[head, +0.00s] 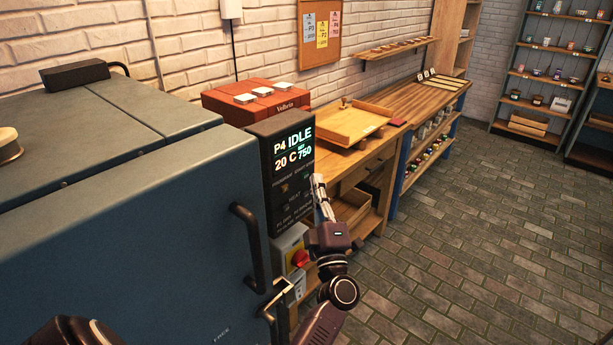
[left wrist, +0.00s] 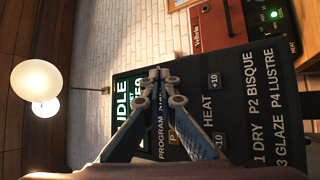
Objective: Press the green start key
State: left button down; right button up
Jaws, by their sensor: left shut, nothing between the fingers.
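The kiln's dark control panel (head: 290,175) reads P4, IDLE, 20 C and SET 750 in the head view. In the left wrist view the panel (left wrist: 245,105) appears turned on its side, with PROGRAM, HEAT, +10 and program-list lettering. My left gripper (head: 318,180) is shut and empty at the panel's right edge in the head view. In the left wrist view its closed fingertips (left wrist: 158,76) lie over the panel between the display and the PROGRAM lettering. I cannot tell whether they touch it. I cannot make out the green start key; the fingers cover part of the key area. My right gripper is not in view.
The blue-grey kiln (head: 130,240) with its dark door handle (head: 250,245) fills the left. A red knob (head: 300,258) sits below the panel. A red box (head: 255,100) and a wooden tray (head: 345,122) stand behind. The brick floor (head: 470,230) is clear at right.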

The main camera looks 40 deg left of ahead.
pick_arm(q)
jog(key=shift+a, duration=0.35)
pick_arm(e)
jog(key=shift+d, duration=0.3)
pick_arm(q)
jog(key=shift+a, duration=0.4)
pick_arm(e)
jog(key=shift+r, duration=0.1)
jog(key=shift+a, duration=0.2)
pick_arm(q)
jog(key=shift+d, duration=0.8)
